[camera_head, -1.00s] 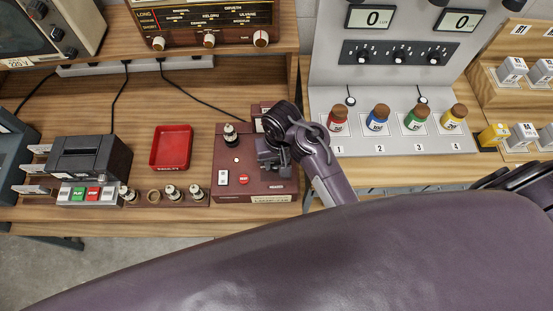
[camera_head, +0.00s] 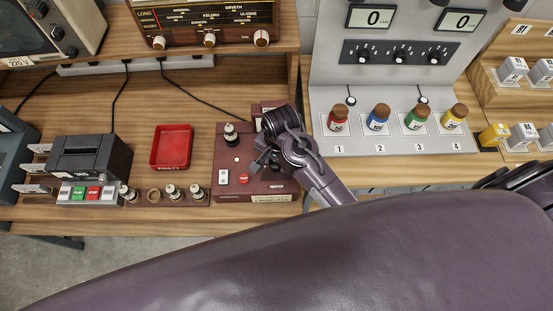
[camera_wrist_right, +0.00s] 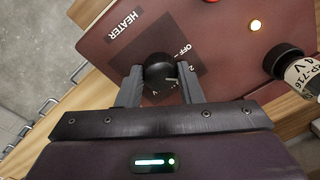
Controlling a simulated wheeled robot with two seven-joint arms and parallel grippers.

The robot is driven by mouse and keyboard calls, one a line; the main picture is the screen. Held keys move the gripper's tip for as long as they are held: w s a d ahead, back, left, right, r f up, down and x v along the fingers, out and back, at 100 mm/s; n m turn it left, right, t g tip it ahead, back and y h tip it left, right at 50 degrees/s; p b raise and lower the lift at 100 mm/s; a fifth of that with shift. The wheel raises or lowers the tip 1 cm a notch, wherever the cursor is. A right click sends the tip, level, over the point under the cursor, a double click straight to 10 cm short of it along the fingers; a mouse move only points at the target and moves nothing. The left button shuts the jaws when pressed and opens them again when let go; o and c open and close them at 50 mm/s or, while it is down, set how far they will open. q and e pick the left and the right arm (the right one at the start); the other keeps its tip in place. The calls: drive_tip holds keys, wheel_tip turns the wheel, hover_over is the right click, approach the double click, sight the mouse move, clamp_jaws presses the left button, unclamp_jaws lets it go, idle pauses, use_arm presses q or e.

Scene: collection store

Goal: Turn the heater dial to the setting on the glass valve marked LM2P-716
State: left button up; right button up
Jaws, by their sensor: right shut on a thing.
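The black heater dial (camera_wrist_right: 157,70) is on a maroon panel (camera_wrist_right: 228,28) beside the word HEATER in the right wrist view. My right gripper (camera_wrist_right: 159,82) is shut on the dial, one finger on each side. The dial's white mark points to the lower right of the picture; OFF, 2 and V show around it, other settings are hidden. The glass valve (camera_wrist_right: 300,68) stands on the same panel, its label partly cut off, reading P-716 and 4 V. In the head view the valve (camera_head: 231,134) is upright and my right gripper (camera_head: 262,161) hides the dial. My left gripper is out of view.
Several loose valves (camera_head: 171,191) stand in a holder to the left, below a red tray (camera_head: 171,148). Coloured bottles (camera_head: 378,117) stand to the right. My large arm link fills the foreground.

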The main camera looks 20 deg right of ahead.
sight(277, 165)
drive_tip(key=m, duration=0.4)
drive_tip(key=shift+m, duration=0.3)
drive_tip(key=m, duration=0.4)
drive_tip(key=shift+w, duration=0.1)
drive_tip(key=shift+m, duration=0.3)
drive_tip(key=o, duration=1)
drive_tip(key=shift+c, duration=0.2)
drive_tip(key=r, duration=0.5)
drive_tip(key=r+b, duration=0.1)
drive_tip(key=r, duration=0.1)
drive_tip(key=shift+s+r, duration=0.3)
drive_tip(key=shift+r, duration=0.1)
